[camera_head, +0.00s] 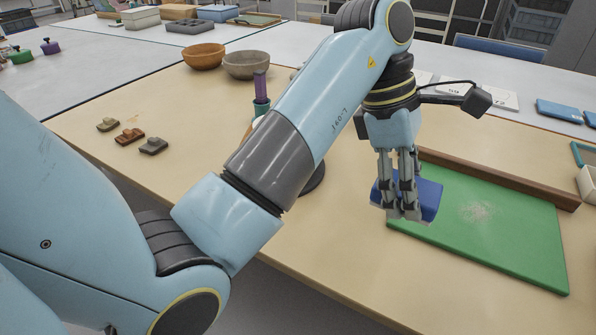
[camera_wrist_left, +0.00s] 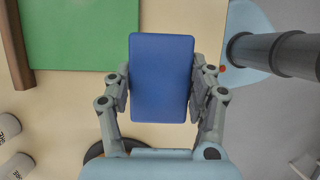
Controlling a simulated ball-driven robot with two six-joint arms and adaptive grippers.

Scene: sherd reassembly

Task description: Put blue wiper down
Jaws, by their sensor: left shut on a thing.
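The blue wiper (camera_head: 429,198) is a blue block held between the fingers of my left gripper (camera_head: 402,213). In the head view it shows behind and beside the fingers, near the left end of the green board (camera_head: 510,238). In the left wrist view the wiper (camera_wrist_left: 161,78) is upright in the picture, with the left gripper's fingers (camera_wrist_left: 161,88) shut on its two long sides. There it overlaps the green board's (camera_wrist_left: 80,35) right edge. Whether the wiper touches the surface below is hard to tell. My right gripper is not in view.
A pale patch of powder (camera_head: 477,211) lies on the green board. A brown wooden bar (camera_head: 500,179) runs along its far edge. Two bowls (camera_head: 204,56) (camera_head: 246,64) and several small sherds (camera_head: 130,136) are on the beige table at left. White plates (camera_head: 490,98) lie farther back.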

